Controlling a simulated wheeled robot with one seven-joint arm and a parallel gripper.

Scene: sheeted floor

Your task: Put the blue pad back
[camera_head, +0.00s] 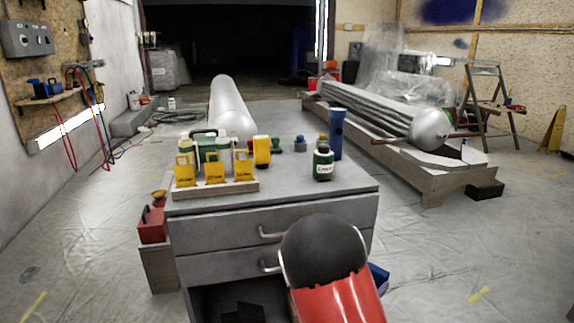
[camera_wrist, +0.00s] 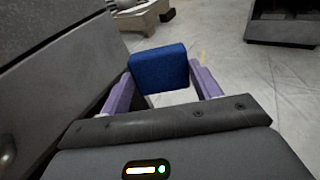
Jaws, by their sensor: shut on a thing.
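The blue pad (camera_wrist: 160,70) is a dark blue block, held between the two purple fingers of my gripper (camera_wrist: 163,88) in the wrist view. My gripper is shut on it, and the pad stands out beyond the fingertips. In the head view only a small blue piece (camera_head: 378,274) shows beside my arm, at the right side of the grey drawer cabinet (camera_head: 215,240). My arm hides most of the gripper there. In the wrist view the cabinet's grey side (camera_wrist: 60,80) is close on the left.
The cabinet top carries yellow-labelled boxes (camera_head: 215,168), a blue cylinder (camera_head: 337,135) and a white-labelled bottle (camera_head: 323,165). A red box (camera_head: 152,226) stands left of the cabinet. A long wooden stand (camera_head: 440,170) is at the back right. The floor (camera_head: 450,250) right of the cabinet is clear.

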